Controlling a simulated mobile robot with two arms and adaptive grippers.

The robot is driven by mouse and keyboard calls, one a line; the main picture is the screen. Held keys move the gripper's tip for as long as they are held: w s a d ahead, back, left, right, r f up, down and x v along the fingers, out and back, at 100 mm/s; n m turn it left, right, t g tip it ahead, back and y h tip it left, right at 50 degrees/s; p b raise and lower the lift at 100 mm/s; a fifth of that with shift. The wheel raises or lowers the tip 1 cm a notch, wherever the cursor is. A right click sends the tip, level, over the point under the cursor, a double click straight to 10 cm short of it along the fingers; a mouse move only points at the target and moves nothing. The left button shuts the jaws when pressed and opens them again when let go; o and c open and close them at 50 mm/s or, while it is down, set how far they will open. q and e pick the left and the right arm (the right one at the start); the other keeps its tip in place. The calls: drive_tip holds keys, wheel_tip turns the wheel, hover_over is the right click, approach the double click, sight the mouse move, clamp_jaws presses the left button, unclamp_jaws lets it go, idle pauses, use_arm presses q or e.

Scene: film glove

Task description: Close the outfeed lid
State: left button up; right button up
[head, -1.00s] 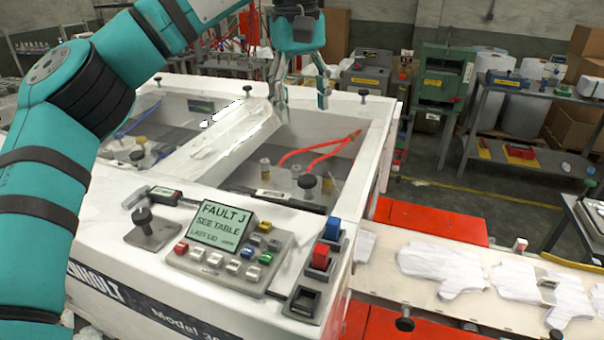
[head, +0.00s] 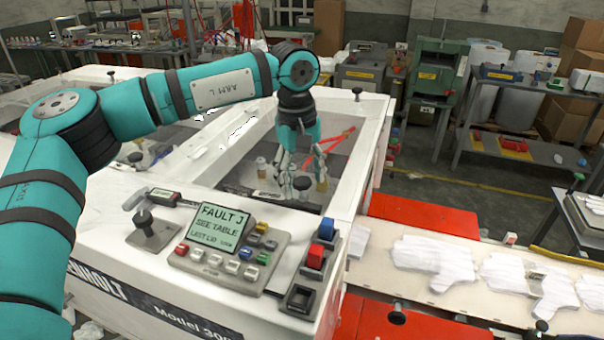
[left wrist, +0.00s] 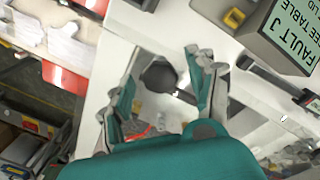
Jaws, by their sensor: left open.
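The white machine has a white-framed bay (head: 369,140) on its right side, next to the conveyor. Red hoses and small fittings show inside it. I cannot tell from these views whether its lid is open or closed. A black round knob (head: 301,183) stands at the bay's front edge. My left gripper (head: 303,187) points down over this front part, open, with its fingers on either side of the knob. In the left wrist view the knob (left wrist: 158,77) sits between the spread fingers; contact cannot be made out. My right gripper is not in view.
A control panel (head: 228,235) reading "FAULT J" and a red and blue switch box (head: 320,250) stand in front of the bay. White gloves (head: 436,260) lie on the conveyor (head: 384,280) at right. Another black knob (head: 357,92) stands at the back.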

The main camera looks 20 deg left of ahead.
use_arm(q)
clamp_jaws()
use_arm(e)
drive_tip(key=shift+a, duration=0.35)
use_arm(q)
drive_tip(key=shift+y, duration=0.7)
drive_tip(key=f+b, duration=0.1)
drive_tip(key=f, duration=0.1)
drive_tip(key=d+f+b, duration=0.1)
drive_tip(key=f, duration=0.1)
drive_tip(key=shift+f+b, duration=0.2)
drive_tip(key=shift+b, duration=0.2)
drive_tip(key=shift+s+a, duration=0.1)
drive_tip(key=shift+s, duration=0.05)
drive_tip(key=shift+c, duration=1.1)
unclamp_jaws()
drive_tip(key=shift+o, duration=1.1)
drive_tip(key=shift+w, duration=0.2)
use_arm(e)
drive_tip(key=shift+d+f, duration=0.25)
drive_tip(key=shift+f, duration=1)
use_arm(q)
drive_tip(key=r, duration=1.2)
drive_tip(key=shift+s+d, duration=0.3)
drive_tip(key=shift+d, duration=0.1)
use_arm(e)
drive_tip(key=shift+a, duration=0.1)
